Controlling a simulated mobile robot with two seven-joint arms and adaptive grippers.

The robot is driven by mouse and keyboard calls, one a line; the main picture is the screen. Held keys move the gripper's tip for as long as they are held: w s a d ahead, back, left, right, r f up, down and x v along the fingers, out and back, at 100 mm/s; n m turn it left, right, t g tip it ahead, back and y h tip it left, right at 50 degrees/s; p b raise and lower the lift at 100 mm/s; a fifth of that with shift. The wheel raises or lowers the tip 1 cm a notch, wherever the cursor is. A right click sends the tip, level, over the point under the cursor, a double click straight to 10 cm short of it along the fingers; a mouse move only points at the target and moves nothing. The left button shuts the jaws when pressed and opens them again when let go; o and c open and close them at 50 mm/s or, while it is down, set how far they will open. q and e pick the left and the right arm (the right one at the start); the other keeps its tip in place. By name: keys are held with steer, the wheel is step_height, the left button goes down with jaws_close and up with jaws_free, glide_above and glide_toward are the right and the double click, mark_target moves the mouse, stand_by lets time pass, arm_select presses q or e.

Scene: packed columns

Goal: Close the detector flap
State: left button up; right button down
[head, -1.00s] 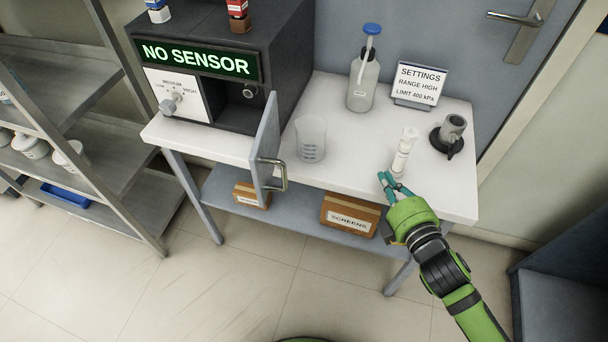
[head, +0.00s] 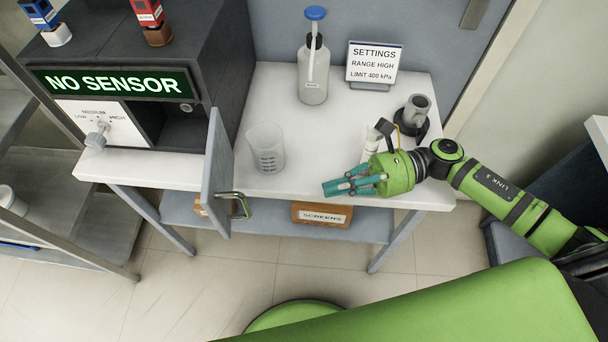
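The detector (head: 225,70) is a dark box at the left end of the bench, with a lit "NO SENSOR" sign (head: 112,83). Its grey flap (head: 215,160) stands open, swung out past the bench's front edge. A metal handle (head: 241,205) is on the flap's right face, low down. The opening behind the flap is dark and partly hidden by it. My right gripper (head: 328,188) is over the bench's front edge, right of the flap and apart from it. Its teal fingers point left and look empty; their gap is unclear. My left gripper is out of view.
A clear beaker (head: 267,150) stands just right of the flap. A pump bottle (head: 313,75), settings sign (head: 373,64), white cylinder (head: 371,143) and grey cup-like part (head: 415,112) are farther right. A screens box (head: 322,214) is on the lower shelf.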

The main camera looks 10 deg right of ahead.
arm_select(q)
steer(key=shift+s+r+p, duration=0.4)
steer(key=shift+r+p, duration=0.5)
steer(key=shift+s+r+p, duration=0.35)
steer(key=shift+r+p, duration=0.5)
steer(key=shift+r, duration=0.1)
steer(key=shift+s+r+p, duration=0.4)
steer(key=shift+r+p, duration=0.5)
arm_select(e)
steer(key=a, duration=1.3)
steer(key=shift+s, duration=0.3)
